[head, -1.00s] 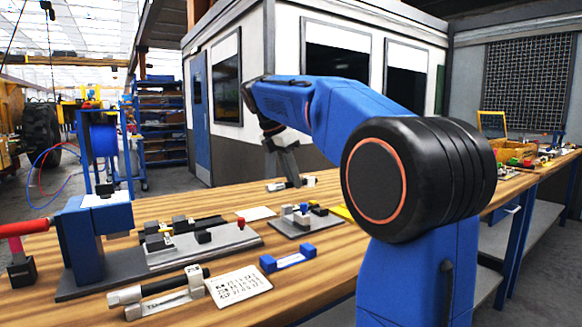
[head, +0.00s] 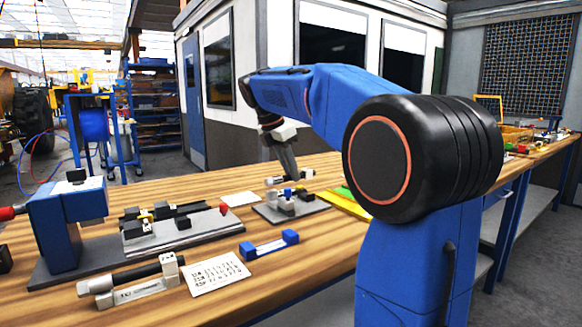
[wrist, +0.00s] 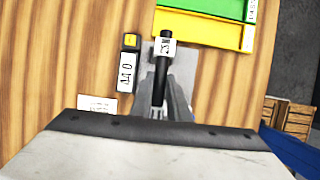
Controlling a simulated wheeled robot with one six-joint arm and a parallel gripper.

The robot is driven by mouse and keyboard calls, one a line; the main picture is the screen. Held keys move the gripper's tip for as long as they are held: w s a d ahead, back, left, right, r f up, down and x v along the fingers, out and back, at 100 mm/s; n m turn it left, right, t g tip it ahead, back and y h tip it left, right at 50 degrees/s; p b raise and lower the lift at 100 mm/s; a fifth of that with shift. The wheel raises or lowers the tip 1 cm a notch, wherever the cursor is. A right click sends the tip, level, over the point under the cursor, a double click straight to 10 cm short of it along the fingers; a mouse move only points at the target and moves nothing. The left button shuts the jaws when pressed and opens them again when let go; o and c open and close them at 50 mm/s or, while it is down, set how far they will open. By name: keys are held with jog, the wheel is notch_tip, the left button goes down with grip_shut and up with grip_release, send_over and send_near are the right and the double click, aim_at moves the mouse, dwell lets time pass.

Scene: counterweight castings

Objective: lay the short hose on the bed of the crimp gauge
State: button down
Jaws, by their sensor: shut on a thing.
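My gripper (wrist: 160,100) points down at the back of the bench and is shut on a short black hose with a white tag (wrist: 165,47). The hose also shows in the head view (head: 290,178), low by the bench top; I cannot tell whether it touches. A longer black hose with a silver end (head: 135,273) lies on a grey fixture (head: 150,291) at the front.
A blue press with a grey base (head: 60,235) stands at left, with a plate of dark clamp blocks (head: 180,235) beside it. A printed card (head: 217,273) lies at the front. A small block plate (head: 290,208) and green and yellow trays (head: 345,203) lie near my arm.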

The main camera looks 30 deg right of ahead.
jog(key=shift+f, duration=1.95)
jog(key=shift+f, duration=0.65)
dwell(0.3)
jog(key=c, duration=1.6)
grip_release()
jog(key=shift+r, duration=3.45)
